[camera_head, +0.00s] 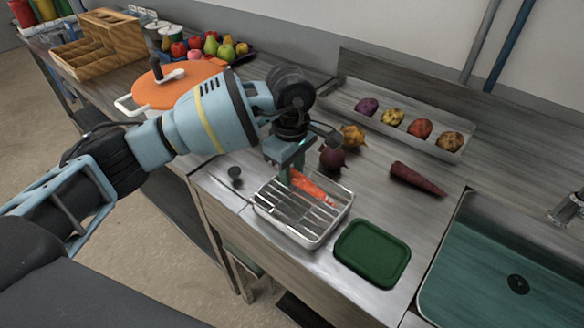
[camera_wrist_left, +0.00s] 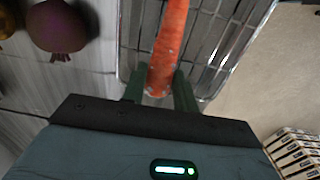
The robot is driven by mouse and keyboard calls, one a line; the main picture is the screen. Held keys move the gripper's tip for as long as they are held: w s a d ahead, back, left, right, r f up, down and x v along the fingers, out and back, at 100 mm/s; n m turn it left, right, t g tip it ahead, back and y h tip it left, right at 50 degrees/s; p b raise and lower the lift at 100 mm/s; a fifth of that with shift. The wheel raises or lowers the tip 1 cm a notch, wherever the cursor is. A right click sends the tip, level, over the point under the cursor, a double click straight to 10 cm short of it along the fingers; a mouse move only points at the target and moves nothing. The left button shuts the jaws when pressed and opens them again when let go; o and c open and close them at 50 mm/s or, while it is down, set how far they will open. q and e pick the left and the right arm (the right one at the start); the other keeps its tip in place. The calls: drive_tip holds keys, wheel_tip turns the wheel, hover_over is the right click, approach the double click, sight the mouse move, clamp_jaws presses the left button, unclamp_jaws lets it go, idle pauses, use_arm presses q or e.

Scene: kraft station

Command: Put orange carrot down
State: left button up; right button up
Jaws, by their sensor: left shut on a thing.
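My left gripper (camera_head: 290,176) is over the left part of a wire-racked metal tray (camera_head: 318,234) on the counter. It is shut on the orange carrot (camera_head: 314,188), which also shows between the two green fingers in the left wrist view (camera_wrist_left: 169,45). The carrot lies low over the rack, along the tray. I cannot tell whether it touches the rack. The tray's wires show on both sides of the carrot in the left wrist view (camera_wrist_left: 205,45). My right gripper is in neither view.
A dark beet (camera_head: 332,159) and a yellow-brown root (camera_head: 353,136) sit behind the tray. A purple carrot (camera_head: 417,179) lies to the right. A green lid (camera_head: 372,253) lies right of the tray, before the sink (camera_head: 480,270). A long tray (camera_head: 345,92) holds several roots at the back.

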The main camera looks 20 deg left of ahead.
use_arm(q)
drive_tip(key=o, duration=1)
wheel_tip(320, 180, up, 12)
drive_tip(key=shift+s+a+r, duration=0.1)
drive_tip(key=shift+s+r, duration=0.05)
